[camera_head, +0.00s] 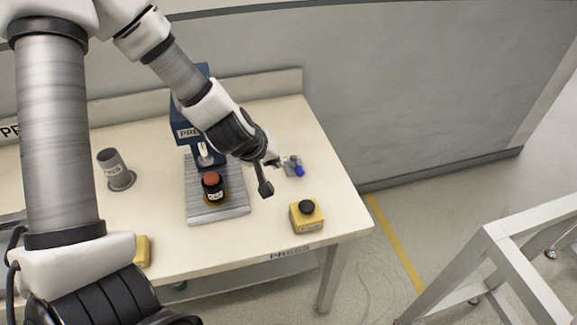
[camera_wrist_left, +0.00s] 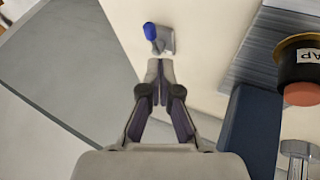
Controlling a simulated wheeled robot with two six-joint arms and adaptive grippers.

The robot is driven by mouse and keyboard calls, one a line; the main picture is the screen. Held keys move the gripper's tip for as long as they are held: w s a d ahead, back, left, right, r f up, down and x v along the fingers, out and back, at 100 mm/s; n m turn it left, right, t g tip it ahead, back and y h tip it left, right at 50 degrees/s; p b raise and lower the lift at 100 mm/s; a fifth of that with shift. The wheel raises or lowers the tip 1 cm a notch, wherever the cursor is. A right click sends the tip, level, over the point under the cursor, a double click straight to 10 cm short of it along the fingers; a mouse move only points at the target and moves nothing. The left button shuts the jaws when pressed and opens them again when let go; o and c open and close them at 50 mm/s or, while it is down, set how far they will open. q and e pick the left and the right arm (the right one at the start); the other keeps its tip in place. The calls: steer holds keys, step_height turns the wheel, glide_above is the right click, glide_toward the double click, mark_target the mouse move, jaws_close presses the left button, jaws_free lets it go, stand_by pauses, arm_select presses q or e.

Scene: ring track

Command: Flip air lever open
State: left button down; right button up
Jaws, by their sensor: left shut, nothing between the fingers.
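The air lever (camera_head: 299,171) has a blue handle on a small grey valve body at the right of the table, beyond the yellow button box. In the left wrist view the blue handle (camera_wrist_left: 151,31) is just ahead of my fingertips, sticking out to one side of its grey body (camera_wrist_left: 166,41). My left gripper (camera_head: 277,162) reaches in from the left, close to the valve body. Its fingers (camera_wrist_left: 157,76) are together with nothing between them. A small gap seems to separate the fingertips from the valve; contact is hard to tell. My right gripper is out of view.
A blue press (camera_head: 189,131) stands behind a grey ridged plate (camera_head: 222,214) carrying a black, red-topped part (camera_head: 212,186). A yellow box with a black button (camera_head: 306,214) is near the front right corner. A grey cup (camera_head: 112,168) stands left. A white frame (camera_head: 515,262) stands right.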

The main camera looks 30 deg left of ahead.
mark_target(297, 167)
arm_select(q)
steer(key=b+x, duration=0.1)
steer(key=x, duration=0.2)
steer(key=b+x, duration=0.1)
steer(key=x, duration=0.3)
steer(key=b+x, duration=0.2)
steer(key=x, duration=0.2)
steer(key=shift+a, duration=0.3)
steer(key=shift+r, duration=0.15)
steer(key=shift+s+d, duration=0.1)
